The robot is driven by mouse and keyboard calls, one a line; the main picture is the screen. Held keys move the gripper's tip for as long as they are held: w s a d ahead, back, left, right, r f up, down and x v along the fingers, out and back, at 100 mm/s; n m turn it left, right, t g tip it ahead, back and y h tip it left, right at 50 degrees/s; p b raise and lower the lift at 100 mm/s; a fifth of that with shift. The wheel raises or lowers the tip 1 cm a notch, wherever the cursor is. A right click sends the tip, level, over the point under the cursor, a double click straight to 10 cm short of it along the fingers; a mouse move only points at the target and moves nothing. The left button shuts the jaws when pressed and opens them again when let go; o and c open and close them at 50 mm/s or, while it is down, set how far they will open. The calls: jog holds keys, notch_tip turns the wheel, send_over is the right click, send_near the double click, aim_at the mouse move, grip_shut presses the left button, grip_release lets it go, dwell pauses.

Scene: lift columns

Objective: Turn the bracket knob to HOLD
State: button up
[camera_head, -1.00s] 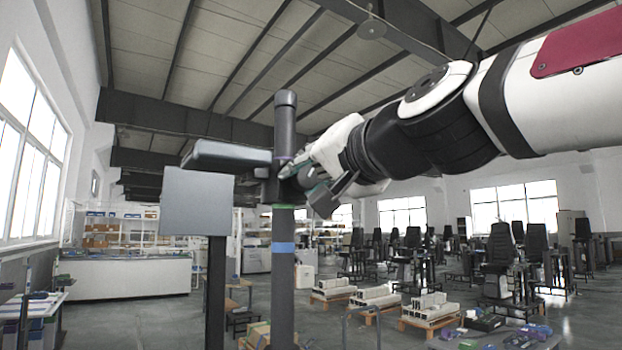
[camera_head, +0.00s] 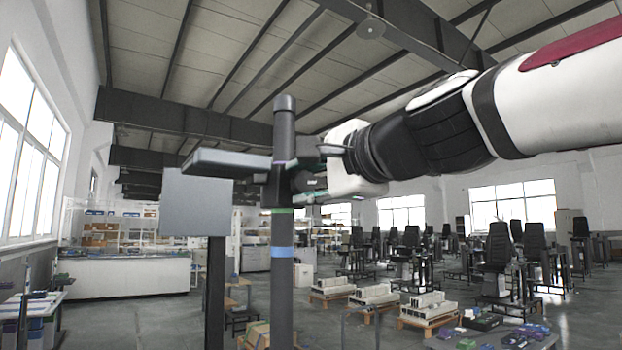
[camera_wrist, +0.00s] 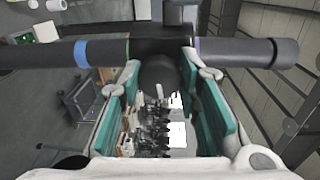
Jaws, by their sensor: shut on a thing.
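The dark post (camera_head: 282,300) stands upright with blue, green and purple bands. A dark bracket (camera_head: 272,187) is around it between the green and purple bands, with a flat grey arm (camera_head: 228,163) reaching left. The knob (camera_wrist: 160,76) is a dark rounded piece in front of the post in the wrist view. My gripper (camera_head: 312,182) is at the bracket's right side, its fingers one above the other. In the wrist view my gripper (camera_wrist: 160,68) has its teal-padded fingers on both sides of the knob, shut on it. No HOLD mark or knob pointer is readable.
A blank grey panel (camera_head: 195,202) on a thin dark stand is just left of the post. Pallets with pale blocks (camera_head: 428,308), several dark chairs (camera_head: 500,250) and a white counter (camera_head: 125,274) are farther back. The space right of the post near my gripper is open.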

jog(key=shift+d+r+m, duration=0.1)
jog(key=shift+m, duration=0.5)
jog(key=o, duration=1.1)
jog(key=shift+o, duration=0.2)
jog(key=f+v, duration=0.1)
jog(key=v, duration=1.1)
jog(key=shift+r, duration=0.4)
